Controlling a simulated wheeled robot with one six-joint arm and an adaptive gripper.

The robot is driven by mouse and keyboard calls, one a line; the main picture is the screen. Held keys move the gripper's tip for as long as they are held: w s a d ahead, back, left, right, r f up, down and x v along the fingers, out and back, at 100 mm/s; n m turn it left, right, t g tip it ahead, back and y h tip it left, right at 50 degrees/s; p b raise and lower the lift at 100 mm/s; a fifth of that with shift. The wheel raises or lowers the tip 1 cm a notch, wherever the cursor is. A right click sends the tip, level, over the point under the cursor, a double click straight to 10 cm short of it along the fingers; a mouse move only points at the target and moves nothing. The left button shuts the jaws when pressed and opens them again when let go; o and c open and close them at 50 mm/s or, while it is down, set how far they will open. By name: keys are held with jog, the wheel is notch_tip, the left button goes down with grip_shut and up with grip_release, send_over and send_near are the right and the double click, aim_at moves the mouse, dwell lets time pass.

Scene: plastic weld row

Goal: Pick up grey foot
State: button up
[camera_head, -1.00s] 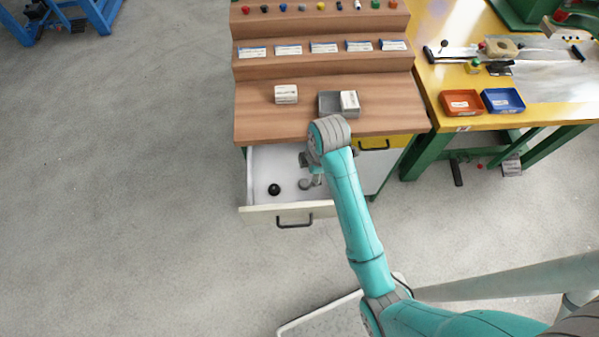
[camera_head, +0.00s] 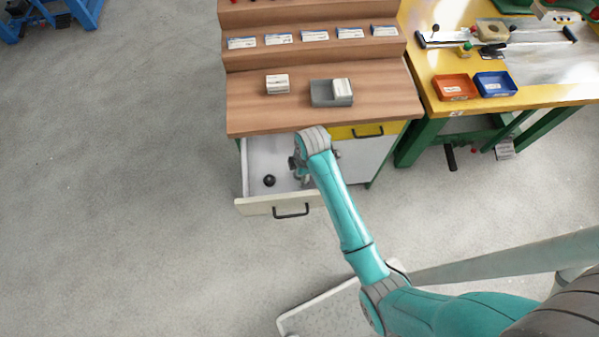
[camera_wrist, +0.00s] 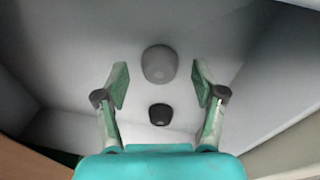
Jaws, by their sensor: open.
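The grey foot (camera_wrist: 159,64) is a rounded grey piece on the floor of the open white drawer (camera_head: 256,207). In the wrist view it lies between and just beyond my two fingertips. In the head view my arm largely hides it. A black foot (camera_wrist: 160,114) lies nearer the palm in the wrist view, and it shows as a dark ball in the head view (camera_head: 269,181). My gripper (camera_wrist: 160,84) is open and empty, pointing down into the drawer; it shows small at the arm's end in the head view (camera_head: 298,168).
The drawer walls stand close around my gripper. Above the drawer is a wooden bench (camera_head: 245,115) with a white box (camera_head: 277,84) and a grey tray (camera_head: 318,98). A yellow table (camera_head: 425,92) with an orange bin (camera_head: 455,87) and a blue bin (camera_head: 496,84) stands right.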

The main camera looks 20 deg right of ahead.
jog(key=shift+f, duration=0.1)
jog(key=c, duration=1.1)
jog(key=shift+o, duration=0.2)
